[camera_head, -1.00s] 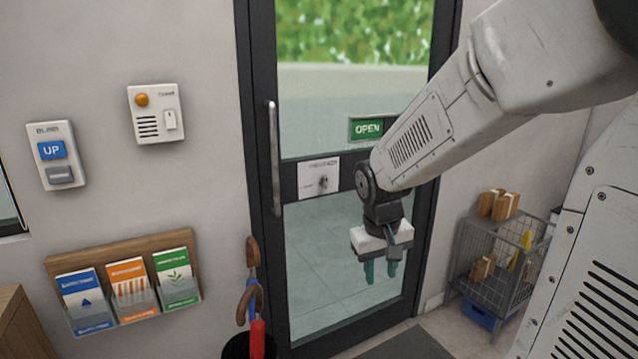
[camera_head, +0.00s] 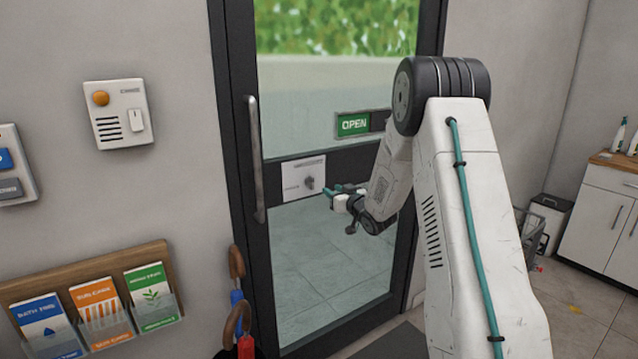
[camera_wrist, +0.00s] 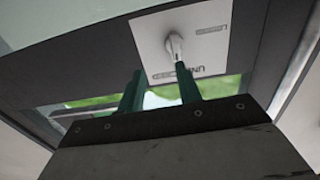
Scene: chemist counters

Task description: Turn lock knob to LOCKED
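The lock knob (camera_head: 310,183) is a small grey lever on a white plate (camera_head: 290,183) on the glass door's dark crossbar. In the wrist view the knob (camera_wrist: 173,46) stands out from the white plate (camera_wrist: 204,36); lettering beginning "UN" is partly readable beside it. My gripper (camera_head: 332,190) is just right of the plate, pointing at it. The wrist view shows my gripper (camera_wrist: 158,72) with its two green fingers apart and nothing held between them. The right fingertip is close by the knob's lower end; I cannot tell whether they touch.
A green OPEN sign (camera_head: 354,124) hangs above the plate. A vertical door handle (camera_head: 256,158) is to its left. An intercom (camera_head: 119,114), a leaflet rack (camera_head: 95,262) and umbrellas (camera_head: 237,285) are farther left. A white cabinet (camera_head: 604,212) stands at the right.

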